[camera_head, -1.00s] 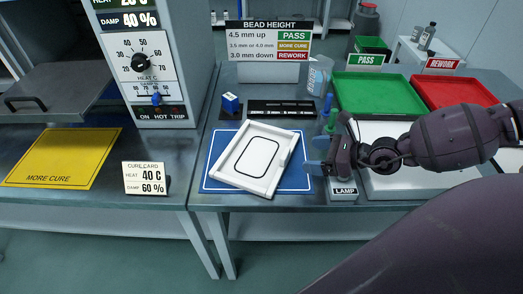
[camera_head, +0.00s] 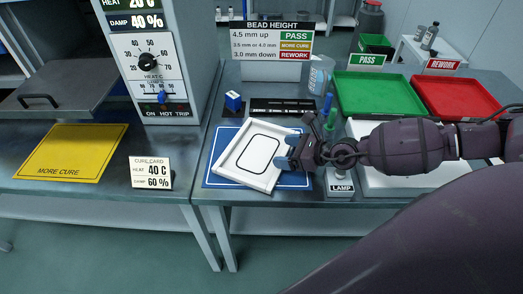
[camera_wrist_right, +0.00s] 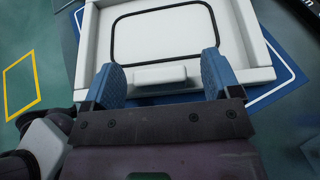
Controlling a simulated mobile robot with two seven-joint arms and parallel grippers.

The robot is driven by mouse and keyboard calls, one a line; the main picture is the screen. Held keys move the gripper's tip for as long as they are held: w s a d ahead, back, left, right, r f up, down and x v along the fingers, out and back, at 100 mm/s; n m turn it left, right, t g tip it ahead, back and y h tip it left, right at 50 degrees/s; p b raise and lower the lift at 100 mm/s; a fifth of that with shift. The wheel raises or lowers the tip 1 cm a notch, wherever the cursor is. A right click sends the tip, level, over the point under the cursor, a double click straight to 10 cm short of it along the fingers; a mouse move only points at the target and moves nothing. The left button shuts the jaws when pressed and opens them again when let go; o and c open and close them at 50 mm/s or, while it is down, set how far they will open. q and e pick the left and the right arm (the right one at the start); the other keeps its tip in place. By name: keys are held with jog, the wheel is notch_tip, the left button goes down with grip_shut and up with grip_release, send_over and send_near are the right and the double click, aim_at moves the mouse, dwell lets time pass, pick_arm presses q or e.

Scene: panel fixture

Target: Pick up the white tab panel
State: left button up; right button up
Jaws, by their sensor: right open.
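The white tab panel (camera_head: 240,165) lies tilted on the blue mat (camera_head: 216,146). It has a raised rim and a black rounded outline on its face. My right gripper (camera_head: 288,153) is at the panel's right edge. In the right wrist view, the open blue fingers of my right gripper (camera_wrist_right: 163,75) stand either side of the small white tab on the near edge of the panel (camera_wrist_right: 165,35). I cannot tell whether either finger touches the tab. My left gripper is not in view.
A green tray (camera_head: 378,95) and a red tray (camera_head: 455,96) stand at the back right. A blue block (camera_head: 233,101) and a black slotted strip (camera_head: 283,108) lie behind the panel. The lamp label (camera_head: 341,188) is near the front edge. A cure card (camera_head: 151,173) stands left.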

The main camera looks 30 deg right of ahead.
aim_at(259, 148)
jog(key=shift+x, duration=1.45)
jog(key=shift+r, duration=0.1)
jog(key=shift+c, duration=0.3)
jog(key=c, duration=1)
jog(key=shift+c, duration=0.8)
jog(key=shift+r, duration=0.15)
